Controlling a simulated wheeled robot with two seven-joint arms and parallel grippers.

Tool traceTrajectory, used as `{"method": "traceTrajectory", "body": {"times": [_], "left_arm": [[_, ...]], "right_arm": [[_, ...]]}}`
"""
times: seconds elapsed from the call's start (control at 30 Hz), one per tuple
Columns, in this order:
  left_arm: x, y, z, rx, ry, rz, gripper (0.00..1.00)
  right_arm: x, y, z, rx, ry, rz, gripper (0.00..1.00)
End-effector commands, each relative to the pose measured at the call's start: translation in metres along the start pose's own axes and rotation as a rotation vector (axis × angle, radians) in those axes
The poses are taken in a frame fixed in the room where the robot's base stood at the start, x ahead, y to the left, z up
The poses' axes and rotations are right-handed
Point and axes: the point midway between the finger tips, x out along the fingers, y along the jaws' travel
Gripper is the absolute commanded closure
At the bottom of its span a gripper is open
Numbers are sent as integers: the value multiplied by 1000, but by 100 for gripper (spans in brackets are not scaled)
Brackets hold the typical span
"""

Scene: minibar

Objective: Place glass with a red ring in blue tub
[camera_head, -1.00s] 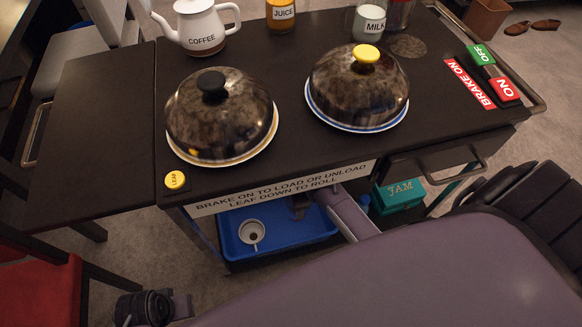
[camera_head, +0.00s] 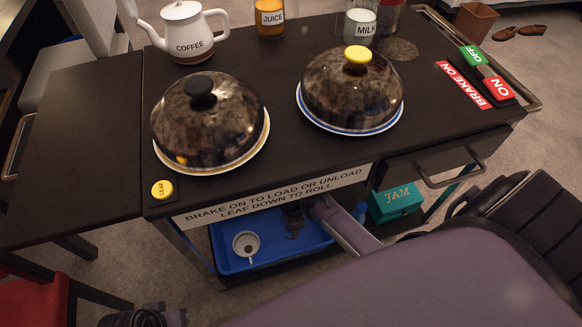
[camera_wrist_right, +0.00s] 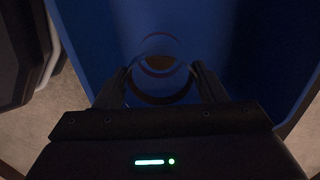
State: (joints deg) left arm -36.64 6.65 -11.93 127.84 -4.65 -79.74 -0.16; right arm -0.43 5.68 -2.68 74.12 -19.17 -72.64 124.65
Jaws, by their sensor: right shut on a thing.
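The blue tub (camera_head: 222,255) is on the trolley's lower shelf, under the black top. My right gripper (camera_head: 293,222) reaches into it, at its right part. In the right wrist view, the right gripper (camera_wrist_right: 161,88) is shut on a clear glass (camera_wrist_right: 161,70), seen along its axis, with a faint dark reddish ring. The blue tub wall (camera_wrist_right: 240,50) surrounds it there. I cannot tell whether the glass touches the tub's floor. My left gripper's fingers do not show.
A white cup (camera_head: 245,240) with dark contents is in the tub's left part. A teal JAM box (camera_head: 396,203) is right of the tub. The trolley top overhead carries two domed plates (camera_head: 208,120) (camera_head: 352,88), a coffee pot (camera_head: 188,35) and a brake switch (camera_head: 488,72).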

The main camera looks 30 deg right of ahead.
Motion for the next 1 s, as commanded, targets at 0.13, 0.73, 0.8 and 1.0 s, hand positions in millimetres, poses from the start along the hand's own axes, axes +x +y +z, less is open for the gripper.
{"method": "traceTrajectory", "body": {"times": [0.13,0.73,0.8,1.0], "left_arm": [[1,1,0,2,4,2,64],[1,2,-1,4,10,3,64],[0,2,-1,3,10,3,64],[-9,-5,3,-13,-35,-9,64]], "right_arm": [[4,-1,1,-2,-1,-1,64],[7,0,0,-1,0,-1,14],[5,0,0,-2,0,-2,14],[-23,0,1,0,-2,-2,14]]}}
